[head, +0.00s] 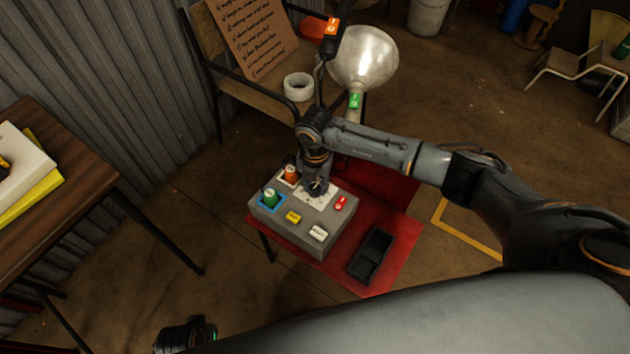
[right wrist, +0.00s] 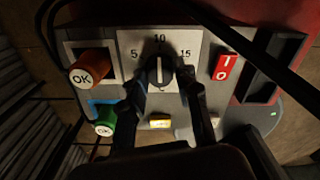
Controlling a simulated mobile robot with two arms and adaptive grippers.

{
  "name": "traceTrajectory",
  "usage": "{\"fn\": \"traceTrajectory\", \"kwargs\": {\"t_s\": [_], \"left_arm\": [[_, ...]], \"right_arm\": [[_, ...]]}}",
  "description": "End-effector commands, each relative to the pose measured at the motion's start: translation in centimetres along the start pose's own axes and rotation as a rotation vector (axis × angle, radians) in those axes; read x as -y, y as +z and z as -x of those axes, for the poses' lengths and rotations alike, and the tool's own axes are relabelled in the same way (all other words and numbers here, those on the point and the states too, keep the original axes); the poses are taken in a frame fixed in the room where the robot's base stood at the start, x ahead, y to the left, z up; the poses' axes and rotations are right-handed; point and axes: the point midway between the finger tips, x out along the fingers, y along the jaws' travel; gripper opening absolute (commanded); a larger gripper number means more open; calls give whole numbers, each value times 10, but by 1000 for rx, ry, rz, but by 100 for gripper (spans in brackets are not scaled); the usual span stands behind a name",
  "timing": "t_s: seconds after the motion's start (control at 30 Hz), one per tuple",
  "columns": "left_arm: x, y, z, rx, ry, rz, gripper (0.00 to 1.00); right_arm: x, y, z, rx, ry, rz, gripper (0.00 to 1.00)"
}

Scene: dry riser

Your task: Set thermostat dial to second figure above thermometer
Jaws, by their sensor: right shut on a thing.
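The thermostat dial (right wrist: 159,72) is a dark round knob with a pale pointer line, on a white plate (right wrist: 126,42) marked 5, 10 and 15. The line points up, close to the 10. My right gripper (right wrist: 163,84) is shut on the dial, one finger on each side. In the head view the right gripper (head: 316,187) reaches down onto the grey control box (head: 320,238) and hides most of the dial. I cannot make out a thermometer. A dark part of mine shows at the lower left edge; its jaws cannot be made out.
The box carries an orange knob (right wrist: 90,68), a green knob (right wrist: 105,122), a red switch (right wrist: 227,67) and yellow and white buttons. It stands on a red table (head: 365,280) beside a black tray (head: 372,255). A lamp (head: 364,58) and handwritten cardboard sign (head: 252,38) stand behind.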

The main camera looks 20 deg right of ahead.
Motion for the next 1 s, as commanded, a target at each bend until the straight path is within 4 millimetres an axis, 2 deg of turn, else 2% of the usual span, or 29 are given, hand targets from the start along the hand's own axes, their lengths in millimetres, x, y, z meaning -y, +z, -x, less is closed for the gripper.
{"fn": "traceTrajectory", "kwargs": {"t_s": [0.57, 0.6, 0.67, 0.7, 1.0], "left_arm": [[0, 4, -7, 4, 0, -1, 0], [0, 4, -7, 4, 0, -1, 0], [0, 4, -7, 4, 0, -1, 0], [0, 4, -7, 4, 0, -1, 0], [-1, 4, -6, 3, 2, 0, 0]], "right_arm": [[0, 1, 0, 3, 1, -31, 0], [0, 1, 0, 3, 1, -30, 40], [0, 1, 0, 2, 1, -30, 52], [0, 1, 0, 2, 1, -30, 55], [0, 0, 0, 1, 0, -30, 55]]}}
